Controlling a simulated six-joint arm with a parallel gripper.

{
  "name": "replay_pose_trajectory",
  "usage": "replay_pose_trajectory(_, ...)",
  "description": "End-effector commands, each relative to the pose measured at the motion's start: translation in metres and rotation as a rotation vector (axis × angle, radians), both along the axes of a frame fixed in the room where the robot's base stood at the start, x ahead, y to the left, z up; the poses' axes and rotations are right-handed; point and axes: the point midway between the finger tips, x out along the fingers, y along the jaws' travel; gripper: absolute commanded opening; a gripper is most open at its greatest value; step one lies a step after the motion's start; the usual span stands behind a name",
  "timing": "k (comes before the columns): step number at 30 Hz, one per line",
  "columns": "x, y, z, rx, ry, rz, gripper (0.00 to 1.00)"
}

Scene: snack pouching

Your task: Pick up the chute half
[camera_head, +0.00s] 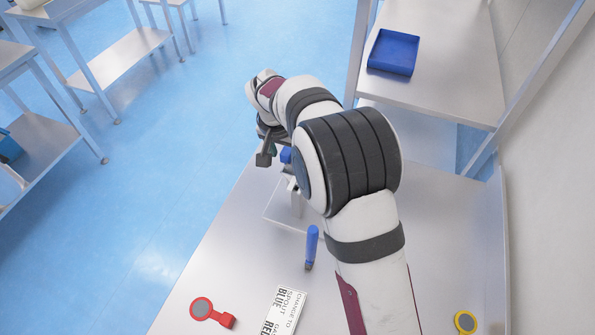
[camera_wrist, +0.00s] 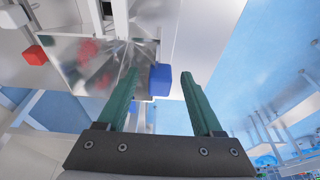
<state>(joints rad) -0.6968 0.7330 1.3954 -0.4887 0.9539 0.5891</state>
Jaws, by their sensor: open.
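A blue block (camera_wrist: 160,80) shows between my fingers in the wrist view, beside a shiny metal structure (camera_wrist: 85,60). In the head view a bit of blue (camera_head: 286,155) shows beside my arm, above a pale plate (camera_head: 285,212) on the bench. I cannot tell for sure which of these parts is the chute half; the blue block may be its grip. My gripper (camera_wrist: 160,74) is open, with its two green fingers on either side of the blue block in the picture. I see no contact. In the head view my arm hides much of that area.
A red block (camera_wrist: 35,55) is at the wrist view's left. On the bench are a blue-handled tool (camera_head: 311,245), a printed card (camera_head: 286,311), a red paddle (camera_head: 203,309) and a yellow ring-shaped item (camera_head: 465,321). A blue tray (camera_head: 393,52) sits on the far table.

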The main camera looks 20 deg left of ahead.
Motion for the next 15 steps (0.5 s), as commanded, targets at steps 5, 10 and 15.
replay_pose_trajectory(5,0.0001,0.0,0.0005,0.0,0.0,0.0,0.62)
replay_pose_trajectory(10,0.0,0.0,0.0007,0.0,0.0,0.0,0.32)
replay_pose_trajectory(15,0.0,0.0,0.0008,0.0,0.0,0.0,0.01)
